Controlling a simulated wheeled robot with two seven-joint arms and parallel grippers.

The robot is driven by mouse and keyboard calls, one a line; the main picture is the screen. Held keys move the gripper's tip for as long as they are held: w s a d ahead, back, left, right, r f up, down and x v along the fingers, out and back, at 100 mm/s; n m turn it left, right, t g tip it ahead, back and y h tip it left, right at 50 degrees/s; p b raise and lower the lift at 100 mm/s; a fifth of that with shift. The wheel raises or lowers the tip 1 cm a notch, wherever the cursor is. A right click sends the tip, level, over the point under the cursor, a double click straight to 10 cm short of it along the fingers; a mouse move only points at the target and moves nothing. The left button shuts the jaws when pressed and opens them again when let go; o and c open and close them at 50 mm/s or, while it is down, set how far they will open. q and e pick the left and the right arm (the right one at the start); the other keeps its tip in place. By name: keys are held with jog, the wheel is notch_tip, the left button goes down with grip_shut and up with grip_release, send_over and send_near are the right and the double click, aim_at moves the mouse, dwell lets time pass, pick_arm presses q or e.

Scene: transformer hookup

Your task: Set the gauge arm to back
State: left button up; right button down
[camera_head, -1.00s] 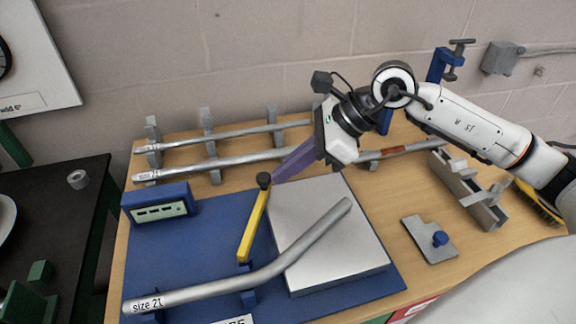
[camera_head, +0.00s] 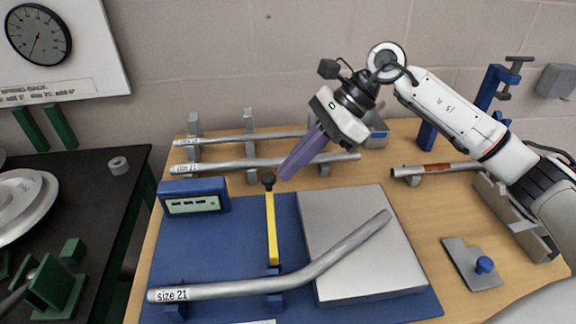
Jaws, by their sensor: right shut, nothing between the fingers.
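The gauge arm is a yellow bar (camera_head: 271,230) with a black knob (camera_head: 268,179) at its far end. It lies over the blue board (camera_head: 225,245), left of the grey plate, and points nearly straight back toward the wall. Its near end is close to the bent pipe (camera_head: 340,250) labelled size 21. My right gripper (camera_head: 286,174) has purple fingers that are shut and empty. Their tips are just right of the knob, with a small gap showing. My left gripper is out of view.
The grey plate (camera_head: 360,240) stands right of the gauge arm. A blue display box (camera_head: 193,196) stands left of it. Straight pipes (camera_head: 230,165) lie on racks behind. A flat grey piece with a blue knob (camera_head: 484,265) lies at right. A dial (camera_head: 38,34) hangs at upper left.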

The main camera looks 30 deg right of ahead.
jog(key=d+f+b+v, duration=0.1)
jog(key=d+v, duration=0.1)
jog(key=v, duration=1.1)
jog(key=shift+s+f, duration=0.15)
jog(key=shift+f, duration=0.15)
